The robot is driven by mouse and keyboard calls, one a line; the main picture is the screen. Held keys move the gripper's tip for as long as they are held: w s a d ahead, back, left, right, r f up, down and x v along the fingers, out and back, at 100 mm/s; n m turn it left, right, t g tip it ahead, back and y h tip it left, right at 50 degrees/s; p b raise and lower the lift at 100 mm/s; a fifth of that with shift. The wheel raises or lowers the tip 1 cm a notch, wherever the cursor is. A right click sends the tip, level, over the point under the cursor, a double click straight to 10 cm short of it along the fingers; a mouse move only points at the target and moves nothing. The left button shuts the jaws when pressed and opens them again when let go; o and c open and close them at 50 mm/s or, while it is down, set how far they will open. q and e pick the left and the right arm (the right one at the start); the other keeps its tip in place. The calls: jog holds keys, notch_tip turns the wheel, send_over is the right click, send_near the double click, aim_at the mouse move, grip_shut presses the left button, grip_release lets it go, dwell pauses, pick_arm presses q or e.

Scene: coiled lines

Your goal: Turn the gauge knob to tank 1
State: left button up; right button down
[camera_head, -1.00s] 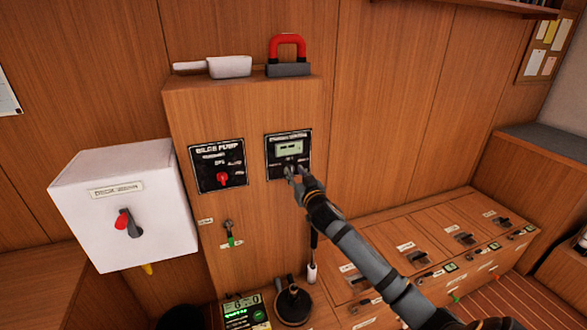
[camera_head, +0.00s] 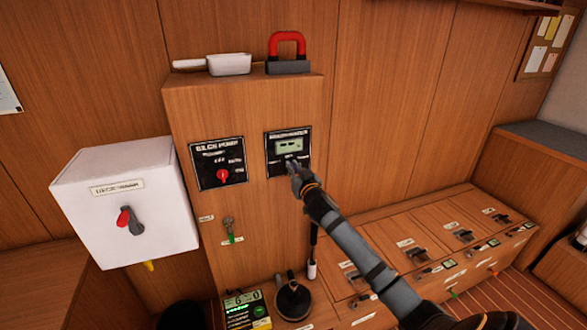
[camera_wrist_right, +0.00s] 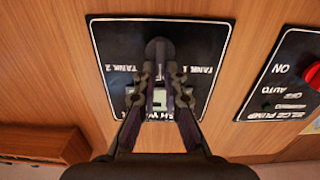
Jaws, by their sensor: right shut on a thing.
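The black gauge panel (camera_head: 273,155) with a small lit display (camera_head: 289,146) is on the front of the wooden cabinet. It also shows upside down in the right wrist view (camera_wrist_right: 106,45), with TANK 2 on the left and TANK 1 on the right. The dark gauge knob (camera_wrist_right: 158,48) sits between these labels. My right gripper (camera_head: 293,168) is at the panel's lower part. In the right wrist view my right gripper (camera_wrist_right: 161,78) is shut on the knob. The fingers hide part of the knob, and I cannot tell where it points. My left gripper is not in view.
The bilge pump panel (camera_head: 204,176) with a red knob (camera_head: 222,175) is to the left. A white box (camera_head: 165,200) with a red-and-grey switch (camera_head: 129,221) juts out farther left. A red-handled padlock-like object (camera_head: 288,67) stands on top of the cabinet.

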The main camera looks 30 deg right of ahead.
jog(key=shift+w+a+f+n+p, duration=0.15)
jog(key=shift+n+p, duration=0.45)
jog(key=shift+n, duration=0.85)
jog(key=shift+s+a+n+p, duration=0.1)
jog(key=shift+a+n+p, duration=0.15)
jog(key=shift+n+p, duration=0.8)
jog(key=shift+w+a+f+n+p, duration=0.1)
jog(key=shift+a+n+p, duration=0.1)
jog(key=shift+n, duration=1.9)
jog(key=c, duration=1.4)
grip_release()
jog(key=shift+c, duration=0.2)
